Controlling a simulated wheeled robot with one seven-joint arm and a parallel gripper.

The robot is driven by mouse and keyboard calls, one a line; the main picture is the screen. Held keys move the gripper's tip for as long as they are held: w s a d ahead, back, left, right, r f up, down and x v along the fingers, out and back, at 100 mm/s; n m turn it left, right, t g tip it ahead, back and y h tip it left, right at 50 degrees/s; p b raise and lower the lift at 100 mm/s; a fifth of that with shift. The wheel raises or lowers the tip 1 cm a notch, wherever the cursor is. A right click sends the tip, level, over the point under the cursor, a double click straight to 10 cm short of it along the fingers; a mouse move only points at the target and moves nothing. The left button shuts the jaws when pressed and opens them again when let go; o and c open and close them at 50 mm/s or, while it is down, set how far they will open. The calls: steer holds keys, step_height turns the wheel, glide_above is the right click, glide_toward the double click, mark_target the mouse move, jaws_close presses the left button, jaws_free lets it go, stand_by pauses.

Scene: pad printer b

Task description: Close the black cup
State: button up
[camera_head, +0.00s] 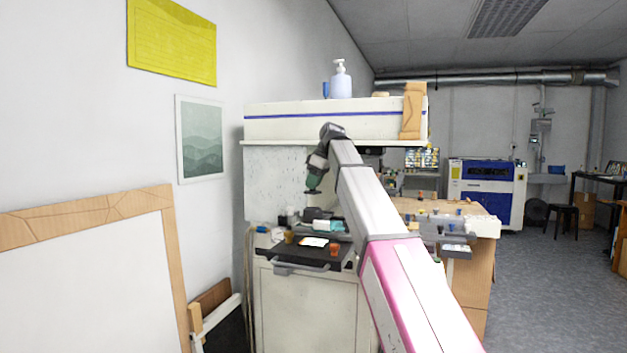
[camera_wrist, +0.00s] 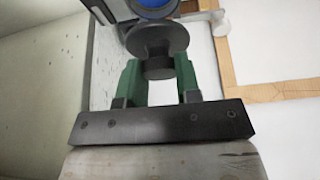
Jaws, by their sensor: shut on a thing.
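My gripper (camera_head: 313,184) hangs fingers-down over the machine's work table in the head view. In the wrist view its two green fingers (camera_wrist: 158,78) stand on either side of the knob of a dark round piece (camera_wrist: 158,40) and are shut on it. The piece has a wide disc beyond the knob. It looks like a lid or part of the black cup; I cannot tell which. A blue round shape (camera_wrist: 155,5) shows beyond the disc. In the head view dark shapes (camera_head: 318,214) lie below the gripper, too small to tell which is the black cup.
A black tray (camera_head: 275,250) at the front of the cabinet holds an orange cup (camera_head: 334,249), a brown cup (camera_head: 289,237) and a white sheet (camera_head: 314,242). A long white box (camera_head: 300,125) is above. A wood-framed board (camera_head: 80,270) leans at the left wall.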

mark_target(316, 192)
steer(key=shift+f, duration=2.4)
steer(key=shift+f, duration=0.4)
stand_by(0.5)
steer(key=o, duration=0.7)
steer(key=shift+o, duration=0.2)
steer(key=shift+r, duration=0.1)
steer(key=shift+r, duration=1.4)
steer(key=o, duration=0.6)
steer(key=shift+c, duration=0.2)
